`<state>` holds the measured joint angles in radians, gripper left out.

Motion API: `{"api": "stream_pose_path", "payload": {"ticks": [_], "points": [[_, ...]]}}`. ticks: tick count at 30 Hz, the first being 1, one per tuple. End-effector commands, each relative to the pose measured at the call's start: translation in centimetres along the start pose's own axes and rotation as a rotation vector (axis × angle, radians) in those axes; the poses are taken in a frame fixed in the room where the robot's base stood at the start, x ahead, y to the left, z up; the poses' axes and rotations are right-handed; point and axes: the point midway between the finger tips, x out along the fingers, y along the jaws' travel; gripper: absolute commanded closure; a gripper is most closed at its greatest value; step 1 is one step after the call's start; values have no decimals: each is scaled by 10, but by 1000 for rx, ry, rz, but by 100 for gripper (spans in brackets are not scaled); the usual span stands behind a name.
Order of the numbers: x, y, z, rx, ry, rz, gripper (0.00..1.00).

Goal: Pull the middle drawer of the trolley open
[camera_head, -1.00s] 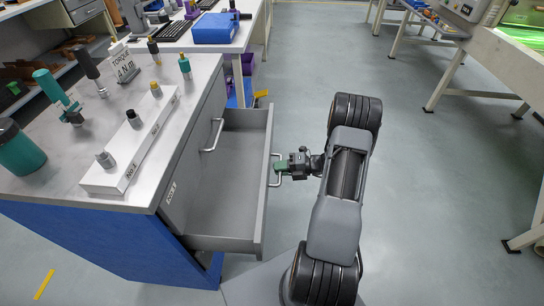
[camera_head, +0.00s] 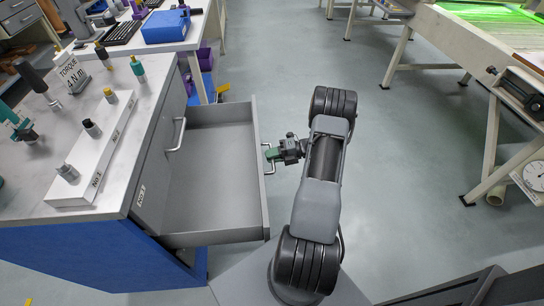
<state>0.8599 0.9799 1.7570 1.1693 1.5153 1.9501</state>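The trolley (camera_head: 78,240) stands at the left, with a white top and blue side. Its middle drawer (camera_head: 215,208) is pulled well out to the right, and its grey inside looks empty. Above it, the closed upper drawer shows its own handle (camera_head: 179,136). The open drawer's front carries a metal handle (camera_head: 266,165) on its outer face. My gripper (camera_head: 271,153) is at this handle, its green fingers around the bar and apparently shut on it. The fingertips are small and partly hidden by the handle.
A table with a blue box (camera_head: 166,26) stands behind. Open floor (camera_head: 400,150) lies right of my arm, up to a white machine table (camera_head: 490,55).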

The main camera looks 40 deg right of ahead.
Motion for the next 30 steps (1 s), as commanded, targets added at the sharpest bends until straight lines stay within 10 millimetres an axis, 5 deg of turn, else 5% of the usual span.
{"api": "stream_pose_path", "payload": {"ticks": [6, 17, 30], "points": [[0, 0, 0, 0, 1, 0, 62], [-10, 0, -1, 2, -2, 0, 61], [-94, 0, 0, 0, -4, -1, 61]]}}
